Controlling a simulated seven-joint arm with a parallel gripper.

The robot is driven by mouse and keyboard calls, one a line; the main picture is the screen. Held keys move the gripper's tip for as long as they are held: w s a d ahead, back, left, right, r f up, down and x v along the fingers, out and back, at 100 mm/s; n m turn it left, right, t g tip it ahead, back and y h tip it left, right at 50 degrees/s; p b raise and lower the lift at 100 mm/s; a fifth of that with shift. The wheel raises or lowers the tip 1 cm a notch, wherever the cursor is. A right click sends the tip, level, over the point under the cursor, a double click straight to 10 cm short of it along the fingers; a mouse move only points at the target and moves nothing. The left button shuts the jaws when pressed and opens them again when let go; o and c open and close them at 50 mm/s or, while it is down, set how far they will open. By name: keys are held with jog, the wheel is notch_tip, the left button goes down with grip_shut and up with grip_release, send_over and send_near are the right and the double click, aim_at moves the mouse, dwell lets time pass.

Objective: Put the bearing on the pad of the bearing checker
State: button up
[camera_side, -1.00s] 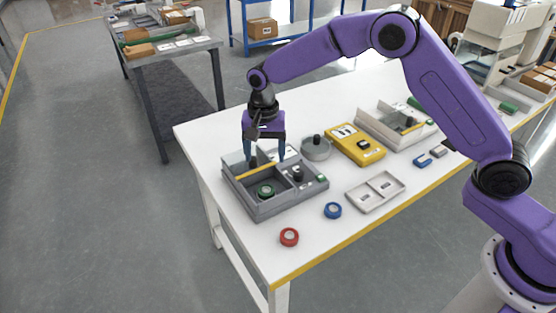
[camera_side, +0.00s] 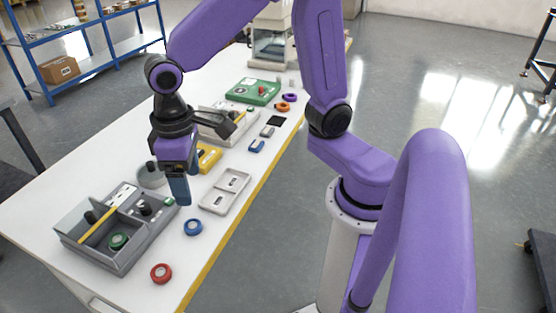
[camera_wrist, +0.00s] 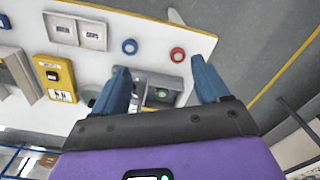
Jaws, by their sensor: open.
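The grey bearing checker (camera_side: 128,262) stands at the near left of the white table, with a clear raised lid, a yellow bar and a black knob. A green ring-shaped bearing (camera_side: 118,240) lies in its open well; the pad under it is hidden. My gripper (camera_side: 187,190) is open and empty, above the table to the right of the checker and apart from the bearing. In the wrist view, the checker (camera_wrist: 180,84) and the green bearing (camera_wrist: 161,93) show beyond and between my open fingers (camera_wrist: 158,76).
A blue ring (camera_side: 193,227) and a red ring (camera_side: 161,273) lie on the table right of the checker. A grey two-pocket tray (camera_side: 225,191), a round grey dish (camera_side: 151,176) and a yellow device (camera_side: 209,157) stand farther back. The table's yellow front edge is clear.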

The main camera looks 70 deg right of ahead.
jog(key=s+d+n, duration=0.7)
jog(key=s+d, duration=0.4)
jog(key=s, duration=0.4)
jog(key=shift+f+n, duration=0.15)
jog(key=shift+n, duration=0.25)
jog(key=shift+w, duration=0.1)
